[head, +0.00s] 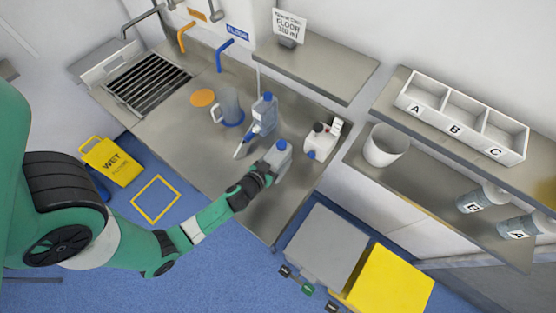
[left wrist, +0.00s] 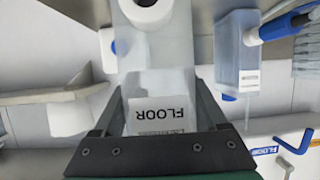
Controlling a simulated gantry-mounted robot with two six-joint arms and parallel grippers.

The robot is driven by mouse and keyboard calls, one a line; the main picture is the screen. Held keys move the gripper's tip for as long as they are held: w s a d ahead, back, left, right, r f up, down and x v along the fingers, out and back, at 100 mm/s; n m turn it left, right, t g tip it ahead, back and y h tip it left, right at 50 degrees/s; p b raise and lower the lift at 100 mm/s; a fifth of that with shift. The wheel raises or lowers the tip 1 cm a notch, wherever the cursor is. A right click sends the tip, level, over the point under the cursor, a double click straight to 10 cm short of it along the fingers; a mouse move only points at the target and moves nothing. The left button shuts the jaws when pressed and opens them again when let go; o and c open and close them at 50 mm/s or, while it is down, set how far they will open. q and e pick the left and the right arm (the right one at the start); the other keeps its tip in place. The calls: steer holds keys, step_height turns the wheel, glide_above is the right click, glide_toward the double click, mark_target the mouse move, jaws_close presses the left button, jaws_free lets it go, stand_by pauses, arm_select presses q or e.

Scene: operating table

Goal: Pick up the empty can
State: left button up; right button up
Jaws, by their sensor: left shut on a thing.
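A pale grey can with a blue cap (head: 282,158) stands near the front right of the steel counter. My left gripper (head: 264,170) is shut on it from the front left. In the left wrist view my left gripper (left wrist: 156,100) has its two dark fingers on either side of the pale can (left wrist: 150,78). A white label reading FLOOR shows upside down between the fingers. Whether the can is empty cannot be seen. My right gripper is in neither view.
A clear bottle with a blue cap (head: 264,112) and a grey jug (head: 229,106) stand behind the can. A white canister (head: 320,141) stands close to its right. A small shelf (head: 318,66) overhangs the back. A grey bin (head: 325,248) and yellow bin (head: 392,280) stand below, right.

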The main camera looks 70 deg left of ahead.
mark_target(278, 151)
arm_select(q)
step_height(278, 151, up, 10)
steer(key=p, duration=0.5)
